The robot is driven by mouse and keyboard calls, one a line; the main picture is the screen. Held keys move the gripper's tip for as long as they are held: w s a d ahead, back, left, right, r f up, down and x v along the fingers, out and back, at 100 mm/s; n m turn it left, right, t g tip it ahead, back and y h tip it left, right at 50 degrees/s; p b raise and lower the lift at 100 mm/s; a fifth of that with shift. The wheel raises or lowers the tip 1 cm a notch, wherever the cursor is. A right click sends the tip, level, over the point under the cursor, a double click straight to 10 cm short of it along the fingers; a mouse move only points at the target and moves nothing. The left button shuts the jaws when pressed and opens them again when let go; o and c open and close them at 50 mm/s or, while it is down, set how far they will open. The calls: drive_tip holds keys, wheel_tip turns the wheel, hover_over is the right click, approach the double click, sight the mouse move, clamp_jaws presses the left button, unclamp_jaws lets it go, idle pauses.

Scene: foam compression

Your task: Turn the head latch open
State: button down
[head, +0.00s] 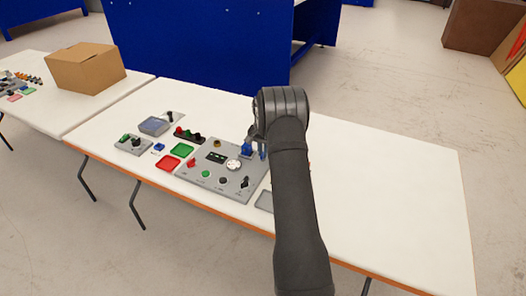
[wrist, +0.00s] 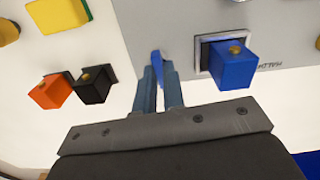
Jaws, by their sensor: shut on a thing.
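My gripper (wrist: 161,80) points down at the grey panel, and its two blue-grey fingers are close together. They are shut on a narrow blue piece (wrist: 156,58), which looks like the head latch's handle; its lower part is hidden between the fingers. In the head view my gripper (head: 262,151) is at the back right of the grey panel (head: 232,187), partly hidden by my arm. A blue block (wrist: 234,67) with a brass top sits in a square frame just right of the fingers, apart from them.
Orange (wrist: 50,91) and black (wrist: 92,86) blocks stand left of the fingers, with a yellow block (wrist: 58,13) farther up. The table's right side (head: 395,190) is clear.

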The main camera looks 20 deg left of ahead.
drive_tip(key=shift+m, duration=0.7)
drive_tip(key=c, duration=1.5)
unclamp_jaws()
wheel_tip(320, 180, up, 18)
drive_tip(key=shift+f, duration=0.25)
wheel_tip(320, 180, down, 18)
drive_tip(key=shift+r, duration=0.25)
